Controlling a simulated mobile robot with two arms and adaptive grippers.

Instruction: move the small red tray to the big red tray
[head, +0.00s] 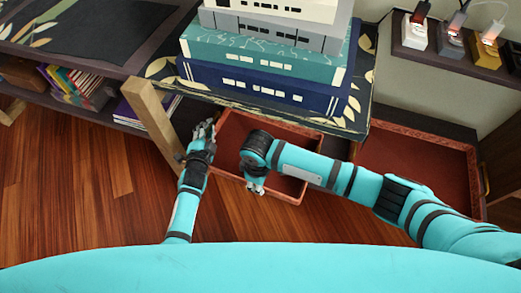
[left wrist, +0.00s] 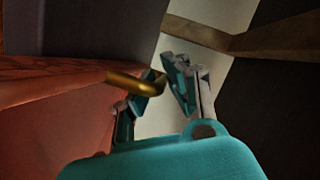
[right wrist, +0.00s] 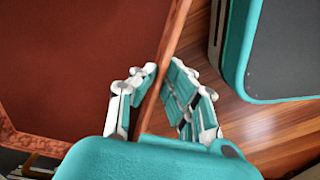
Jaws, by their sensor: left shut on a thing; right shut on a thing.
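The small red tray (head: 230,142) is level under the table's front edge in the head view, partly hidden by my right arm. My left gripper (head: 207,130) is shut at its left end; the left wrist view shows the fingers (left wrist: 165,80) at a brass handle (left wrist: 130,82) on the tray (left wrist: 55,115). My right gripper (head: 255,188) is at the near side; in the right wrist view its fingers (right wrist: 158,85) are shut on the tray's rim, beside the tray floor (right wrist: 75,65). The big red tray (head: 430,178) lies to the right, its floor clear where visible; my right arm covers part of it.
A patterned table (head: 358,118) with a stack of big books (head: 262,88) overhangs the small tray's far side. A wooden leg (head: 150,118) stands close left of my left gripper. A shelf with chargers (head: 450,58) is on the back wall. Open floor (head: 80,190) lies left.

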